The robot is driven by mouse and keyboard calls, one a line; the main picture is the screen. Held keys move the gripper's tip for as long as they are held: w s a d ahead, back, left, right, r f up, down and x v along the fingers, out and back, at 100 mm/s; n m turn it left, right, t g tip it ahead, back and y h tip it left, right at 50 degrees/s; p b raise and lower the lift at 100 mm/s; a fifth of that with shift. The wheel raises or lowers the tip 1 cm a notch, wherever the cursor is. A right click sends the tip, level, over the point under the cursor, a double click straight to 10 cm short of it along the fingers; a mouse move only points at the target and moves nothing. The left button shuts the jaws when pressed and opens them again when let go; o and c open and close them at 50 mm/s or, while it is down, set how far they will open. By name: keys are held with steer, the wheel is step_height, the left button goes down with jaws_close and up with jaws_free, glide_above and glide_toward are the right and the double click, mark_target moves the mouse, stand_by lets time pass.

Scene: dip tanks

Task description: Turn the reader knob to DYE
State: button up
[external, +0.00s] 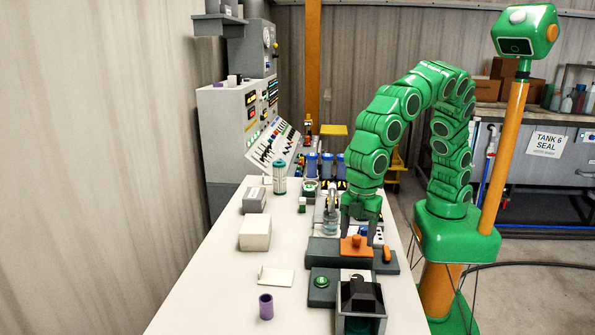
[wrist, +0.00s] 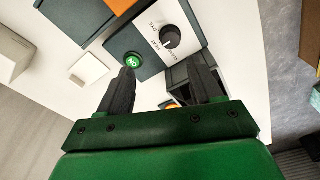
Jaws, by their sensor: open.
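The reader knob (wrist: 170,37) is a round black dial on a white plate (wrist: 151,25) with printed words, DYE among them. Its pointer setting is too small to read surely. A green button (wrist: 133,60) sits on the same dark base, left of the knob in the wrist view; it also shows in the external view (external: 320,282). My gripper (wrist: 163,80) is open, with nothing between its fingers, and the knob shows beyond the fingertips, apart from them. In the external view my gripper (external: 360,215) points down above an orange block (external: 354,246). I cannot make out the knob there.
A dark open box (external: 361,313) stands close to the button's base. A purple cylinder (external: 265,306), a white holder (external: 276,276) and a white box (external: 255,233) stand on the left of the white table (external: 205,305). Jars and a control console (external: 240,130) are behind.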

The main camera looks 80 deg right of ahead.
steer(key=n, duration=0.2)
glide_above(358, 277)
steer(key=shift+h, duration=0.4)
step_height(358, 277, down, 4)
steer(key=shift+a+f, duration=0.1)
steer(key=shift+f, duration=4)
steer(key=c, duration=1.1)
steer(key=shift+o, duration=0.2)
